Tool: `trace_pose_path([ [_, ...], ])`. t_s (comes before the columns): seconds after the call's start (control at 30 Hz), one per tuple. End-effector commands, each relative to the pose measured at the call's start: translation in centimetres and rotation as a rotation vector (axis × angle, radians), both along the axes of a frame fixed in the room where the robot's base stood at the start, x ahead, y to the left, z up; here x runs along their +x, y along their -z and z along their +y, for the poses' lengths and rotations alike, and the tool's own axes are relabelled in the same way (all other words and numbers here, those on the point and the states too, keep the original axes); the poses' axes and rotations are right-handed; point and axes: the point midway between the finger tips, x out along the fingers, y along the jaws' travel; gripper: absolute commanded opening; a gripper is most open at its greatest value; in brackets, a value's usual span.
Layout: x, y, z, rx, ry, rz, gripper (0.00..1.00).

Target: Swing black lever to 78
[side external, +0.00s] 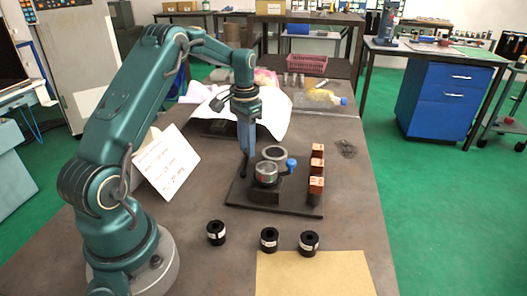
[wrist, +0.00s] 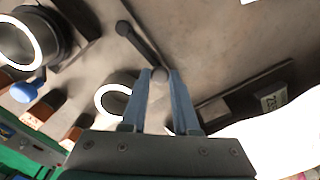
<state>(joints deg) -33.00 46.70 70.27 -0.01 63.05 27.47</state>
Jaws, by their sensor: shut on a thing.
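The black lever (wrist: 140,45) shows in the wrist view as a dark bar running from a pivot at upper left to a round knob. My gripper (wrist: 160,75) has its two blue fingers closed on the knob at the lever's end. In the side view my gripper (side external: 247,153) points down at the back left of the black base plate (side external: 300,207), and the lever is hidden or too small to make out there. The chuck (side external: 266,173) with its pale round face stands on this plate. No scale or number 78 is legible in either view.
A blue knob (side external: 291,163) sits right of the chuck, near a grey ring (side external: 275,153). Several copper-brown blocks (side external: 317,168) line the plate's right side. Black collars (side external: 269,239) stand in front.

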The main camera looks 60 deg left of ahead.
Motion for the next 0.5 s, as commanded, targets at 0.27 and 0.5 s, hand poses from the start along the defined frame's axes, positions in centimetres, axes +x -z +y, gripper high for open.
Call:
trace_pose_path([
  [0.27, -1.3, -0.1, 0.9, -0.001, -0.224, -0.001, 0.0],
  [0.5, -2.8, -0.2, 1.4, -0.001, -0.453, -0.001, 0.0],
])
